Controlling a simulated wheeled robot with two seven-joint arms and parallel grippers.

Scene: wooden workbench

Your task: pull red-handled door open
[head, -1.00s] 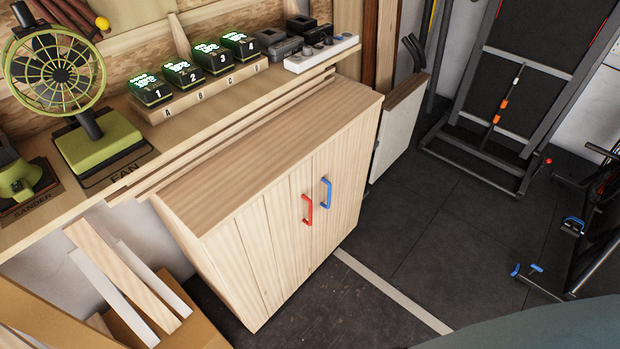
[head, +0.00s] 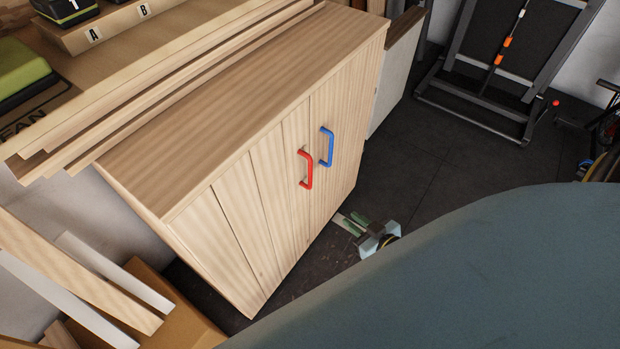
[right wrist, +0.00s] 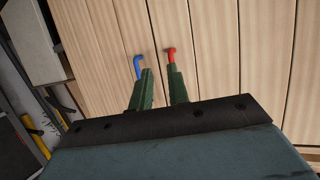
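The red handle (head: 308,170) is upright on the left door (head: 262,195) of a pale wooden cabinet, which is shut. The blue handle (head: 329,146) is beside it on the right door (head: 345,125), also shut. My right gripper (head: 348,221) is low in front of the doors, below the handles and apart from them, its green fingers spread and empty. In the right wrist view, the fingers (right wrist: 160,71) point toward the doors. The red handle (right wrist: 171,52) appears just beyond the right finger, the blue handle (right wrist: 138,66) by the left finger. My left gripper is out of view.
The cabinet top (head: 230,105) is bare. A workbench (head: 130,75) runs behind it with a labelled rack. Wooden boards (head: 80,275) lean at lower left. A treadmill-like machine (head: 510,60) stands at back right. The dark floor (head: 430,160) right of the cabinet is clear.

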